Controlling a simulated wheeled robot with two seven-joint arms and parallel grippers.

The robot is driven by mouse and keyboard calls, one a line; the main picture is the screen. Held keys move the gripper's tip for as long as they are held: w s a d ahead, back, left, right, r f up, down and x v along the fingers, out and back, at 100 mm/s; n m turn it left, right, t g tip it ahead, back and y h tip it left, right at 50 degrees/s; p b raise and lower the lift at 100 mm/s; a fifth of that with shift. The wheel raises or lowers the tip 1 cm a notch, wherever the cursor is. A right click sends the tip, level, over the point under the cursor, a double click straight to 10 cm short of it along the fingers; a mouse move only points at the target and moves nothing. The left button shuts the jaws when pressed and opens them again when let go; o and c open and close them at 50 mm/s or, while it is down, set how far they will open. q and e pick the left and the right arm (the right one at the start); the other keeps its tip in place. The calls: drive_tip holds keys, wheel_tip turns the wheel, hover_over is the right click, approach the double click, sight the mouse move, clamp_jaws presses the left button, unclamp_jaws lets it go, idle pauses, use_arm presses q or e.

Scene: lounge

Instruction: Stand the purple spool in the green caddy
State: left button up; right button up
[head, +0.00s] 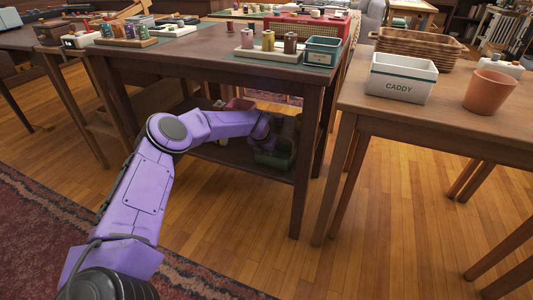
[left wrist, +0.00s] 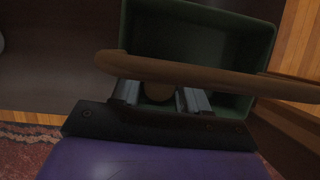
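The green caddy (head: 275,155) stands on the low shelf under the middle table, partly hidden by my left gripper (head: 266,140). In the left wrist view the caddy (left wrist: 225,45) lies just ahead, with its brown handle (left wrist: 200,74) crossing in front of my left gripper (left wrist: 157,96). The two fingers are apart and reach under the handle toward the caddy. A rounded tan-brown thing (left wrist: 158,93) shows between them, possibly a spool's end; it is dark and partly covered by the handle. I cannot tell whether the fingers press on it. No spool is clearly purple. My right gripper is out of view.
On the tabletop are a tray (head: 262,56) with several spools and a green bin (head: 322,50). A white box marked CADDY (head: 401,78), a terracotta pot (head: 488,92) and a basket (head: 418,46) stand on the right table. Table legs flank the shelf.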

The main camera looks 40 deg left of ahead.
use_arm(q)
drive_tip(key=shift+r, duration=0.2)
drive_tip(key=a+p+v, duration=0.1)
drive_tip(key=p+v, duration=0.4)
drive_tip(key=v, duration=0.7)
drive_tip(key=s+d+f+m+g+y, duration=0.1)
drive_tip(key=s+d+f+m+y, duration=0.2)
drive_tip(key=s+d+f+m, duration=0.55)
drive_tip(key=s+d+f+m+g+y, duration=0.1)
drive_tip(key=s+d+f+m+y, duration=0.15)
drive_tip(key=s+f+m, duration=0.65)
drive_tip(key=s+d+f+m+h, duration=0.1)
drive_tip(key=s+d+f+m, duration=0.1)
drive_tip(key=s+m, duration=0.5)
drive_tip(key=s+d+f+m+h, duration=0.2)
drive_tip(key=s+f+m, duration=0.2)
drive_tip(key=s, duration=1.3)
drive_tip(key=m, duration=0.2)
drive_tip(key=shift+s+m+t, duration=0.15)
drive_tip(key=shift+m+t, duration=0.15)
drive_tip(key=shift+m, duration=0.05)
drive_tip(key=shift+r, duration=0.1)
wheel_tip(320, 180, up, 30)
drive_tip(key=p, duration=2.9)
drive_tip(key=shift+f, duration=0.2)
